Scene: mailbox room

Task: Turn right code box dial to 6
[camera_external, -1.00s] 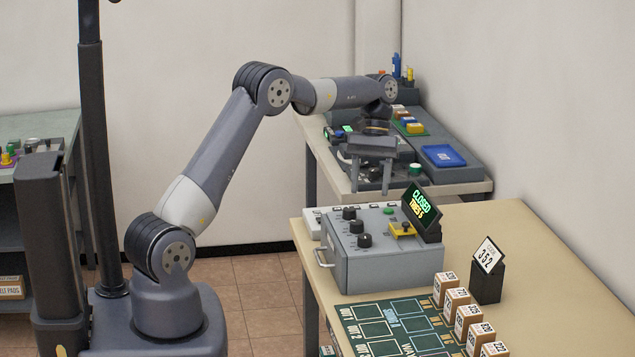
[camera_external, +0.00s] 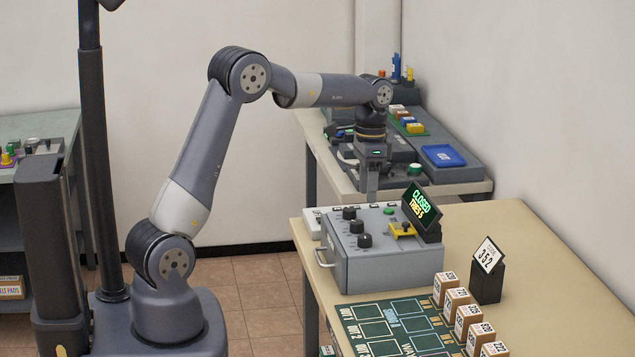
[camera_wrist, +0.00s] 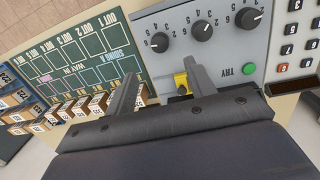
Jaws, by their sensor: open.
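The grey code box (camera_external: 400,264) stands on the near table with a row of three black dials on top. The dial nearest the external camera (camera_external: 365,240), which I take as the right one, is at the left of the row in the wrist view (camera_wrist: 159,42), numbers around it. Its setting is too small to read surely. My gripper (camera_external: 368,198) is open and empty, pointing down above and behind the box. In the wrist view its fingers (camera_wrist: 159,68) are apart, with the right dial beyond the gap. The box's display (camera_external: 421,208) reads CLOSED, TRIES 5.
A yellow latch-like part (camera_external: 402,229) and a green button (camera_external: 389,211) sit on the box. A card stand reading 352 (camera_external: 488,280), numbered blocks (camera_external: 456,303) and a green board (camera_external: 385,330) lie nearby. A rear table (camera_external: 470,187) holds other devices.

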